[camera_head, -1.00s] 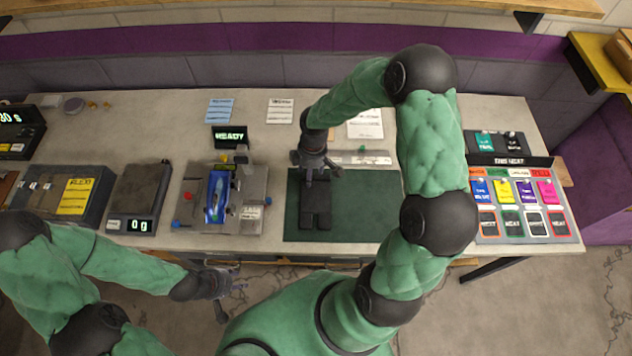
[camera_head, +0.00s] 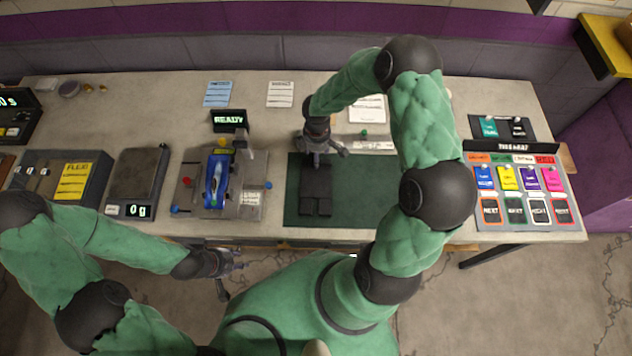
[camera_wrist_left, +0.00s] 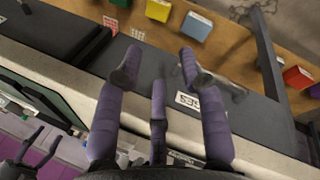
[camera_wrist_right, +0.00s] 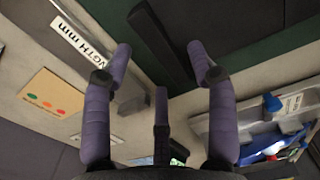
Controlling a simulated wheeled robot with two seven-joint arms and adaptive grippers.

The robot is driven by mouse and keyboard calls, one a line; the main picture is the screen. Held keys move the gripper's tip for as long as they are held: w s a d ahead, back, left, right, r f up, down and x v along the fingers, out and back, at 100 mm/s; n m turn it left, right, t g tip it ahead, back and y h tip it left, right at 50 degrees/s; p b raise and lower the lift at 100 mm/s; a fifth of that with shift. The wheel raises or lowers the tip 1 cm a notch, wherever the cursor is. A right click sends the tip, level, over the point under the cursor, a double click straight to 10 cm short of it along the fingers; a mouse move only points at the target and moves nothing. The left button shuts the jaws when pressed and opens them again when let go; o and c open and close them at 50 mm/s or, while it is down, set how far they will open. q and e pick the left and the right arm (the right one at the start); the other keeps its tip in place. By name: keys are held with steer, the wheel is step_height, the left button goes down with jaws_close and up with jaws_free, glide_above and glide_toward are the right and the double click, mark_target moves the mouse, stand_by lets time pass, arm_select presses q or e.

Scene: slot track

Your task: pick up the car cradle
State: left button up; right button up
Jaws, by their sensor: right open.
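The car cradle (camera_head: 316,188) appears to be the dark, low block with raised segments on the left part of the green mat (camera_head: 375,205). My right gripper (camera_head: 322,158) is open above the cradle's far end, with nothing between its fingers. In the right wrist view, the open fingers (camera_wrist_right: 160,62) point toward a dark block edge (camera_wrist_right: 190,15) and the mat; contact cannot be told. My left gripper (camera_head: 232,268) is open and empty in front of the table edge. Its spread fingers show in the left wrist view (camera_wrist_left: 157,62).
A blue car (camera_head: 216,180) sits on a grey fixture left of the mat, below a READY display (camera_head: 229,120). A scale (camera_head: 135,178) stands further left. A ruler (camera_head: 372,145) lies behind the mat. A coloured button panel (camera_head: 522,190) is at right. The mat's right part is clear.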

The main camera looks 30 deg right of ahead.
steer(key=shift+f, duration=1.45)
steer(key=shift+f, duration=0.1)
jaws_close()
